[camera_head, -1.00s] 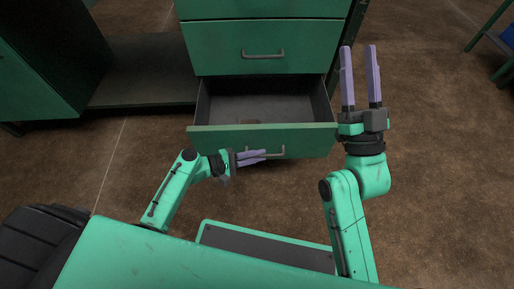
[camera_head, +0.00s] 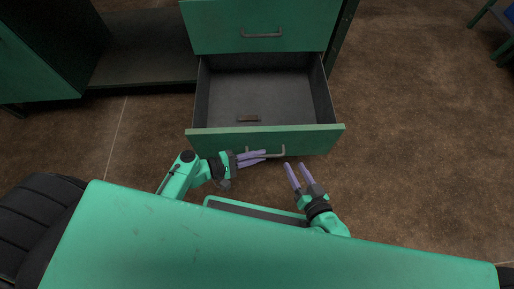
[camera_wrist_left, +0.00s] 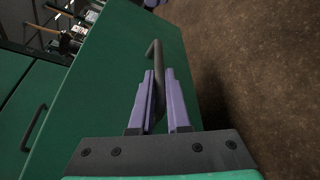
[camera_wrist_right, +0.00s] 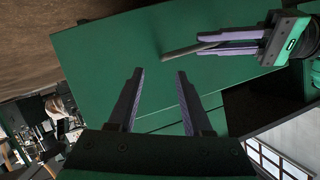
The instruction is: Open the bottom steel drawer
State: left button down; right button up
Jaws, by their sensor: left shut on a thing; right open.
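The bottom steel drawer (camera_head: 215,143) is green-fronted and stands well open, its grey inside showing. Its bar handle (camera_head: 278,152) is on the front. My left gripper (camera_head: 262,158) is shut on the handle; in the left wrist view the handle (camera_wrist_left: 156,60) runs between the fingers (camera_wrist_left: 159,95). My right gripper (camera_head: 298,165) is open and empty, in front of the drawer at the right and apart from it. In the right wrist view its fingers (camera_wrist_right: 160,75) stand spread before the green front (camera_wrist_right: 110,70).
Another drawer (camera_head: 300,30) above is shut. A dark shelf (camera_head: 145,60) stands left of the cabinet. Brown floor (camera_head: 420,130) is clear on the right.

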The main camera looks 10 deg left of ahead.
pick_arm(q)
jog(key=shift+s, duration=0.25)
jog(key=shift+s+d, duration=0.1)
jog(key=shift+s, duration=0.15)
pick_arm(e)
jog(key=shift+r, duration=0.2)
pick_arm(q)
jog(key=c, duration=0.9)
grip_release()
jog(key=p+v, duration=0.3)
jog(key=v, duration=1.1)
jog(key=shift+s+a+p, duration=0.2)
jog(key=shift+p, duration=0.1)
pick_arm(e)
jog(key=shift+n+g, duration=0.3)
jog(key=shift+g, duration=0.1)
notch_tip(320, 180, up, 4)
